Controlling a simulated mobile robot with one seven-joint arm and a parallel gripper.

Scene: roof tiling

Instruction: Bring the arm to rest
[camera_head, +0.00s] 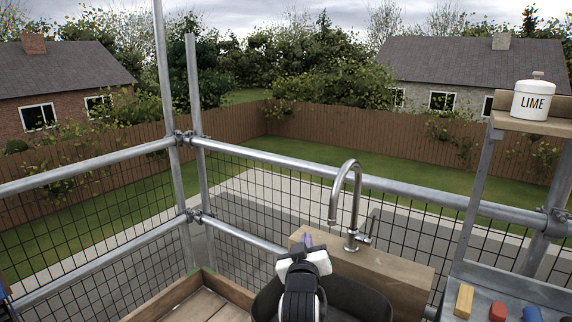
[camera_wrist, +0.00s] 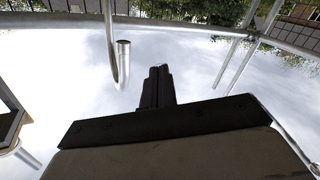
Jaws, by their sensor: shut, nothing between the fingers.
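My gripper (camera_wrist: 160,72) is shut and empty in the wrist view, its two dark fingers together against the pale sky. In the head view my white and black wrist stands at the bottom centre, over a dark basin (camera_head: 374,300). The fingers are hard to make out there. The metal tap (camera_head: 351,195) rises just behind and to the right of my wrist. In the wrist view the tap (camera_wrist: 123,62) shows upside down, left of the fingers and apart from them.
Scaffold rails (camera_head: 300,165) with mesh run behind the basin. A wooden tray (camera_head: 195,300) lies left of it. At right, a white LIME pot (camera_head: 533,98) stands on a shelf above yellow (camera_head: 464,301), red (camera_head: 498,311) and blue (camera_head: 531,313) pieces. Air above the basin's left side looks clear.

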